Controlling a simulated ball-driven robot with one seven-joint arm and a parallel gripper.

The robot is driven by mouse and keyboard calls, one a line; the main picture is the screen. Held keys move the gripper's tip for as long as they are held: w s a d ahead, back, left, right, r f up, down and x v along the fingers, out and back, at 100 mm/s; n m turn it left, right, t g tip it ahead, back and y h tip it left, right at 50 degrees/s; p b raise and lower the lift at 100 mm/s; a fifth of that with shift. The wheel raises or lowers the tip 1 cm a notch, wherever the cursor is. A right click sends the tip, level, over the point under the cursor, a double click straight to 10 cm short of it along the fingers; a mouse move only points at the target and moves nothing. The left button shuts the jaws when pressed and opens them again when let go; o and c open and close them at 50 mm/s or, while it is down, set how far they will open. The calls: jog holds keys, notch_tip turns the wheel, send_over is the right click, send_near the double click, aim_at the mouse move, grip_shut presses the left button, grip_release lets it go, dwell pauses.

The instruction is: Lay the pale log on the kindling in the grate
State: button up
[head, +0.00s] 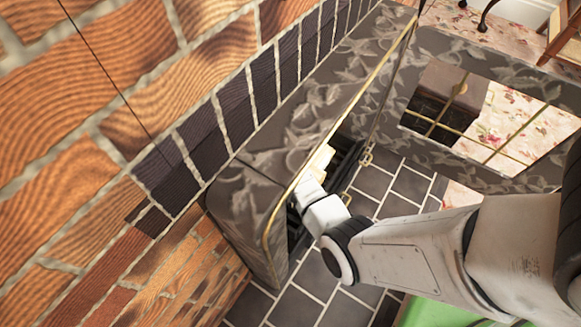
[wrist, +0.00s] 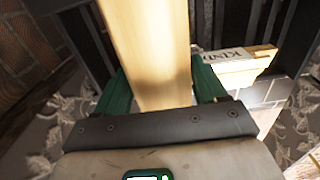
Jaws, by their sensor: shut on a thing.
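The pale log (wrist: 150,45) runs up the middle of the wrist view, between the green fingers of my gripper (wrist: 160,82), which is shut on it. Its far end is cut off by the top of the picture. The kindling (wrist: 240,70), pale wood with a label reading "KIND", lies to the right, partly behind the right finger. Dark upright bars of the grate (wrist: 240,22) show behind the log. In the head view a pale piece, seemingly the log (head: 320,160), shows in the fireplace opening beside the dark grate (head: 346,160). Whether the log touches the kindling cannot be told.
The dark patterned surround with a brass edge (head: 272,228) stands close along the left of my arm. A patterned panel with a brass-barred window (head: 425,152) stands to the right. Dark floor tiles (head: 375,185) lie in front of the opening. A brick wall (head: 80,110) fills the left.

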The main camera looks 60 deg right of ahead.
jog(key=shift+f, duration=0.9)
jog(key=shift+r, duration=0.1)
jog(key=o, duration=1.3)
jog(key=shift+o, duration=0.2)
jog(key=shift+r+p, duration=1.8)
jog(key=shift+r, duration=1.95)
